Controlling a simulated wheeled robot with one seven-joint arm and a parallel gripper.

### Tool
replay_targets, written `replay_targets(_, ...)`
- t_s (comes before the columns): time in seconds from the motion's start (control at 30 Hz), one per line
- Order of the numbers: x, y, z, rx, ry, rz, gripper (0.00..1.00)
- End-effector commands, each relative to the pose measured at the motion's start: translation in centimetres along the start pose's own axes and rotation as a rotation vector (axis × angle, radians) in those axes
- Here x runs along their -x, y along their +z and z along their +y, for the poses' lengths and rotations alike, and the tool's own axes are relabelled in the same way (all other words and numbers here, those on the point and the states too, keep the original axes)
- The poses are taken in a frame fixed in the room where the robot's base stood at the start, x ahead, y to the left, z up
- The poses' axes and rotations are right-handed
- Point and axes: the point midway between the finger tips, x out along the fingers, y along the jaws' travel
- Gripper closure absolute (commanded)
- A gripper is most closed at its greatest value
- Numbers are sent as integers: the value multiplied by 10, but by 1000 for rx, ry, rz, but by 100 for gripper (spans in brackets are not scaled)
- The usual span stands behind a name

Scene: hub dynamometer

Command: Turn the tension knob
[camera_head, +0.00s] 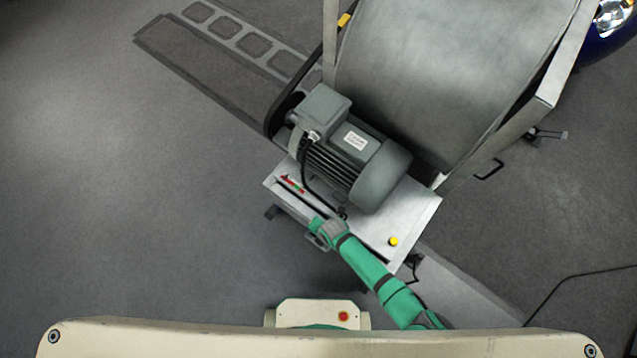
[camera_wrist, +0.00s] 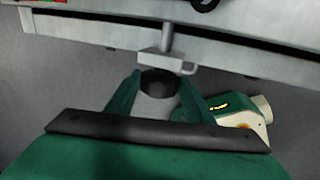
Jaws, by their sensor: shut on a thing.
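The tension knob (camera_wrist: 158,82) is a dark round knob, seen in the wrist view below a grey metal bracket and stem on the machine's side. My gripper (camera_wrist: 158,90) has its two green fingers on either side of the knob and is shut on it. In the head view my green arm reaches up and left to the near edge of the dynamometer's metal base (camera_head: 425,208). There my gripper (camera_head: 318,232) is small, and the knob cannot be made out.
A grey electric motor (camera_head: 350,155) sits on the base, beside a large metal roller (camera_head: 445,75). A yellow button (camera_head: 393,241) is on the base's top. A ramp (camera_head: 225,45) lies behind at left. The floor at left is clear; a cable (camera_head: 575,277) lies at right.

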Motion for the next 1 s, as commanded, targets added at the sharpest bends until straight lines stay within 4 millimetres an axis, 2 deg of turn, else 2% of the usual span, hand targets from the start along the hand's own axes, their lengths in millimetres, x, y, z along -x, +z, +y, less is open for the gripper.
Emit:
replay_targets(0.27, 0, 2, -9, 1, 169, -2, 75)
replay_targets(1.0, -5, 2, -17, 2, 603, -3, 75)
